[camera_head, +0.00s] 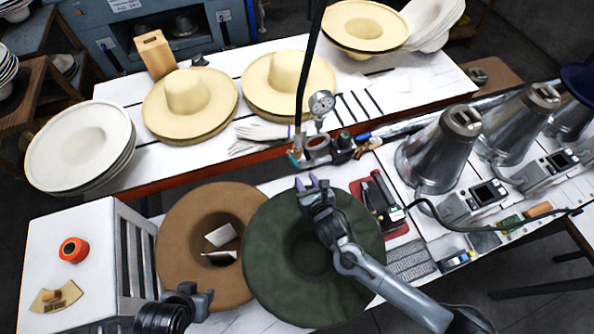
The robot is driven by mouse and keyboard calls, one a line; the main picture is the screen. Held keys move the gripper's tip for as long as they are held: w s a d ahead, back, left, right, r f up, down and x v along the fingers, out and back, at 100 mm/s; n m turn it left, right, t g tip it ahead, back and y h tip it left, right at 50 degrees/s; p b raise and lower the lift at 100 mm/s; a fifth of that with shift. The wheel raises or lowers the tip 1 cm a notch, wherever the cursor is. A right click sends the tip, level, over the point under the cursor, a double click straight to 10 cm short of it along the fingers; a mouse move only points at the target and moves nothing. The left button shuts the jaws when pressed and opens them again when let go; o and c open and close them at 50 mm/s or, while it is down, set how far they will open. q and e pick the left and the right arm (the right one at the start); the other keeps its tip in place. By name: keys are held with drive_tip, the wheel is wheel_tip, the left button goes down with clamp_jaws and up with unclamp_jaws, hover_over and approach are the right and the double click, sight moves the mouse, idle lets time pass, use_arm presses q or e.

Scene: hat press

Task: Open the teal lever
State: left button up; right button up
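A valve assembly (318,147) with a round pressure gauge (321,103) sits near the front edge of the back table. A small teal-blue piece (294,158) shows at its left end; it looks like the lever, but is too small to tell surely. My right gripper (307,182) is just below and in front of the valve, above the dark green hat.
The green hat (285,270) and brown hat (180,225) lie below my arms. A black hose (310,60) rises beside the gauge. Metal cones (430,155) stand at the right, and a red tray (395,228) with tools lies right of the green hat. Cream hats (188,95) fill the back table.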

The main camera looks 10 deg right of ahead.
sight(297, 167)
drive_tip(key=shift+w+f, duration=0.15)
drive_tip(key=shift+f, duration=0.35)
drive_tip(key=shift+w+a+f, duration=0.15)
drive_tip(key=shift+w, duration=0.1)
drive_tip(key=x, duration=0.9)
drive_tip(key=shift+w+a+f+b, duration=0.1)
drive_tip(key=shift+f+b, duration=0.05)
drive_tip(key=shift+b, duration=0.2)
clamp_jaws()
